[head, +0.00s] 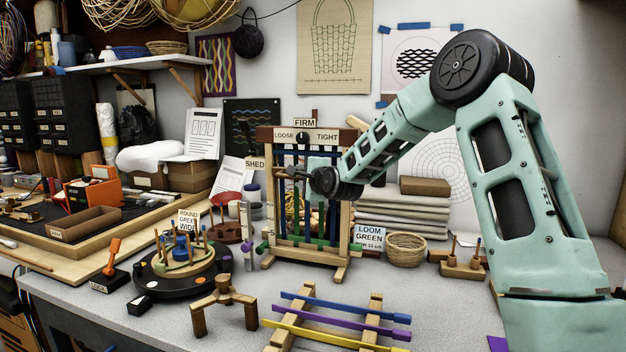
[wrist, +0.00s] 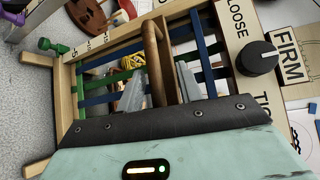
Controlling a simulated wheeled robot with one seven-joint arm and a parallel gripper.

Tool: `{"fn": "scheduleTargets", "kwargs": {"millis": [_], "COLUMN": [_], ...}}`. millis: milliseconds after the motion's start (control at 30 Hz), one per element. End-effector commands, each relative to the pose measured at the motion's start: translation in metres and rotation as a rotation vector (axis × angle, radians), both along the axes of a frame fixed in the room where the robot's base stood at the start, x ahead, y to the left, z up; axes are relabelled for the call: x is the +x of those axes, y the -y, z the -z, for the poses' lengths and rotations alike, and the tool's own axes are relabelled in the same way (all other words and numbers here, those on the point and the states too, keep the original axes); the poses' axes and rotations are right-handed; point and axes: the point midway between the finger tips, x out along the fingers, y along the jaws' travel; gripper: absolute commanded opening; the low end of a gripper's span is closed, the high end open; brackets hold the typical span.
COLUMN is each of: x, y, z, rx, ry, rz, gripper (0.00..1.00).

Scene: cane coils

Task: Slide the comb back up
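The small upright loom (head: 346,228) stands on the bench in the head view, with blue and green strips strung in its wooden frame. It appears turned sideways in the wrist view, its top board (wrist: 245,48) at the right. The comb's brown wooden bar (wrist: 153,62) crosses the strips in the wrist view; its lower teeth are hidden. My gripper (wrist: 160,85) is in front of the loom with its two grey fingers apart, one on each side of the bar. I see no clear contact. In the head view my gripper (head: 309,174) hides part of the bar.
A black knob (wrist: 257,58) sits on the top board between LOOSE and TIGHT. A rack with coloured strips (head: 340,318) lies in front, and a small basket (head: 406,249) stands right.

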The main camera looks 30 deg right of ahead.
Motion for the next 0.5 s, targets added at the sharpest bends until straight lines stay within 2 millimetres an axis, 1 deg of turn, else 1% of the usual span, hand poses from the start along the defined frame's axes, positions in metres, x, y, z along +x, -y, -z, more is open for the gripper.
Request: {"fn": "scheduleTargets", "kwargs": {"millis": [167,500], "x": [-0.029,-0.106], "y": [-0.002,-0.011], "z": [-0.003,-0.016], "rx": [-0.005,-0.006], "ry": [0.001,0.002], "rz": [0.003,0.003], "gripper": [0.36,0.36]}}
